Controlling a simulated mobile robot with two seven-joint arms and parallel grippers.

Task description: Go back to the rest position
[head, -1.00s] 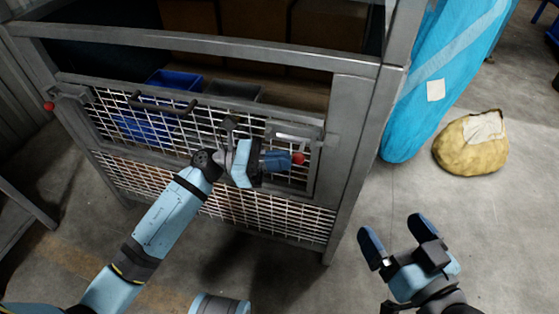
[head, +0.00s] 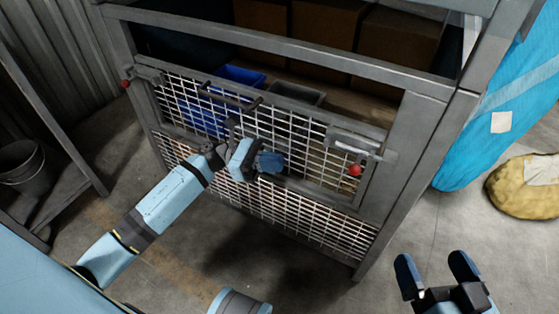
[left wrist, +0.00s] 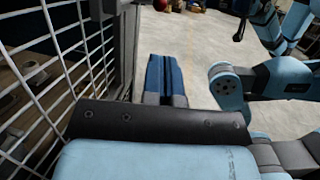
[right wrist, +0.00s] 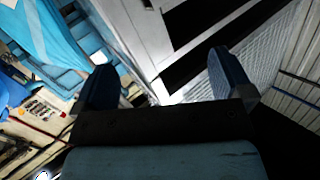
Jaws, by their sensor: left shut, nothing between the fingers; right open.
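My left gripper (head: 270,162) is shut and empty in front of the mesh gate (head: 290,136) of a grey metal cage. Its closed blue fingers show in the left wrist view (left wrist: 165,78), beside the mesh. The red-knobbed latch (head: 355,170) at the gate's right side is apart from the left gripper. My right gripper (head: 436,272) is open and empty over the floor at the lower right. Its two spread fingers show in the right wrist view (right wrist: 168,82), with nothing between them.
Blue bin (head: 240,75) and grey bin (head: 297,94) stand inside the cage, with cardboard boxes (head: 325,30) behind. A yellow sack (head: 520,198) and a blue wrapped object (head: 490,130) are at the right. A bucket (head: 20,165) stands on a shelf at the left. Floor before the cage is clear.

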